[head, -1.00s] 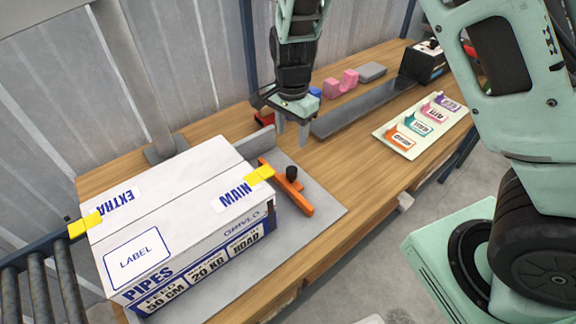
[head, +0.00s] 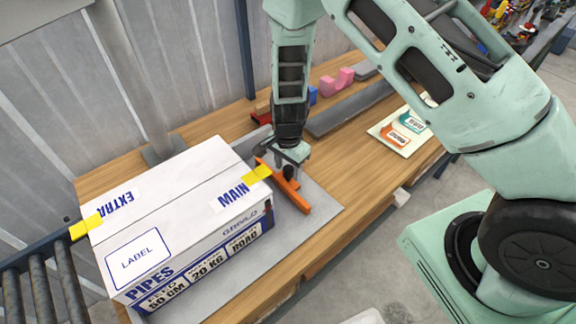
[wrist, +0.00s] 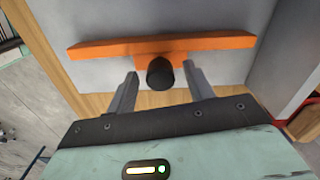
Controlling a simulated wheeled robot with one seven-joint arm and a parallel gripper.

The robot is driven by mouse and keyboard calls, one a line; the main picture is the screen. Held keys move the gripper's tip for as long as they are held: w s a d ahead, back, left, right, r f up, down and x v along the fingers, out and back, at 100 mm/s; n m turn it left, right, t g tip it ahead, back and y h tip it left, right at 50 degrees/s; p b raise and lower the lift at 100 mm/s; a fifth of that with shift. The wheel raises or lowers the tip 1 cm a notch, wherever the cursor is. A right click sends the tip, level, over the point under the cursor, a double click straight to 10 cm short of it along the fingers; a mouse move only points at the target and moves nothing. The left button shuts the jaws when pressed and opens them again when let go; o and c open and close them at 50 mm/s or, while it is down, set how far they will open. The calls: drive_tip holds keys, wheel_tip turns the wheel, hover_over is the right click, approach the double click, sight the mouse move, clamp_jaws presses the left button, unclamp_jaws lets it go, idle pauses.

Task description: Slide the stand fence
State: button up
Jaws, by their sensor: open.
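The orange fence (head: 294,196) lies on the grey stand plate (head: 319,222), just right of the white carton. A dark round knob stands on the fence; in the wrist view the knob (wrist: 160,73) sits on the short tab of the orange fence (wrist: 217,41). My gripper (head: 290,172) is over the fence at the knob. In the wrist view my gripper (wrist: 159,84) is open, with one finger on each side of the knob and a gap showing on both sides. The fingertips are partly hidden in the head view.
The white carton (head: 180,205) printed PIPES stands on the plate beside the fence, with yellow tape at its edges. A grey bar (head: 345,108), a pink block (head: 336,82) and a tray of coloured labels (head: 391,142) lie further back. The wooden bench (head: 350,182) is clear at the front right.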

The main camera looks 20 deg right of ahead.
clamp_jaws()
drive_tip(key=a, duration=0.2)
drive_tip(key=s+a, duration=0.1)
drive_tip(key=a, duration=0.1)
drive_tip(key=shift+s+r+p, duration=0.1)
drive_tip(key=shift+p, duration=0.25)
unclamp_jaws()
drive_tip(key=shift+d, duration=0.1)
wheel_tip(320, 180, up, 17)
drive_tip(key=b, duration=0.2)
drive_tip(key=shift+r, duration=0.2)
